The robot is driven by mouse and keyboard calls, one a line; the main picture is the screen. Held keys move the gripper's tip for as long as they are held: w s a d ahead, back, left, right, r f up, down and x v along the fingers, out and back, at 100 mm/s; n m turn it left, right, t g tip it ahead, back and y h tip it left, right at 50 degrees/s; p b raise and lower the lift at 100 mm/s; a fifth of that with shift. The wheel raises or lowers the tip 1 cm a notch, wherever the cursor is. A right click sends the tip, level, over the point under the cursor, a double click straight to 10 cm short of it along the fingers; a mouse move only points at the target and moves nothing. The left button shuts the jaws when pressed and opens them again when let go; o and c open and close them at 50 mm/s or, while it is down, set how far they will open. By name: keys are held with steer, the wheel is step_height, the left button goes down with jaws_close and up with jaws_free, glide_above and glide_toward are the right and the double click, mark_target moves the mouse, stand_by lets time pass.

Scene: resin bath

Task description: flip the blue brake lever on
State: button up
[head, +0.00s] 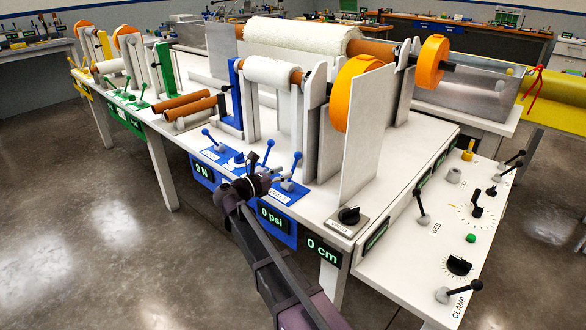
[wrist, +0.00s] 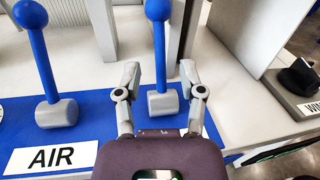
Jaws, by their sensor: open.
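A blue-handled lever (wrist: 158,45) on a grey hub stands upright between my fingers in the wrist view. I take it for the brake lever, but its label is hidden behind my gripper. In the head view it appears to be the right lever (head: 296,164) on the blue panel (head: 281,228). My gripper (wrist: 160,76) is open, with one finger on each side of the lever near its hub; I cannot tell whether either touches it. In the head view my gripper (head: 269,175) is at the panel's front.
Another blue lever (wrist: 42,65) stands left, behind an "AIR" label (wrist: 52,158). A black knob (wrist: 299,76) sits on a grey plate at right. A grey upright plate (head: 367,135) rises behind the knob.

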mark_target(294, 167)
steer(key=shift+x, duration=2.35)
jaws_close()
